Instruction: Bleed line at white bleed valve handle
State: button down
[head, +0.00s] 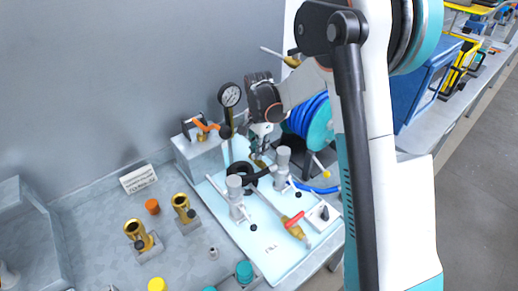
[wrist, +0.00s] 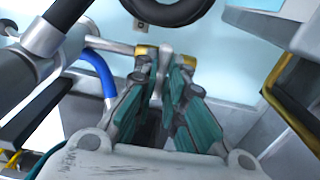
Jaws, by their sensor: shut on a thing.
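My gripper (head: 260,152) reaches down onto the light blue panel (head: 262,240), between two upright grey cylinders. In the wrist view, my gripper (wrist: 164,68) has its teal-padded fingers close together on a small pale handle (wrist: 166,47). That handle stands at a brass fitting (wrist: 146,50) on a grey pipe. The fingers hide most of the handle, so its angle cannot be told. In the head view the handle is hidden by my gripper. A round pressure gauge (head: 230,95) stands behind, to the left of my gripper.
A red-handled brass valve (head: 292,225) lies towards the panel's front. An orange-handled valve (head: 203,127) sits on a grey block. A blue hose reel (head: 318,122) stands close on the right. Brass fittings (head: 140,235) stand at the left.

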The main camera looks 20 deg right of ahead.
jog(key=shift+m, duration=0.3)
jog(key=c, duration=1.7)
grip_release()
jog(key=shift+o, duration=0.2)
notch_tip(320, 180, up, 12)
jog(key=shift+r, duration=0.1)
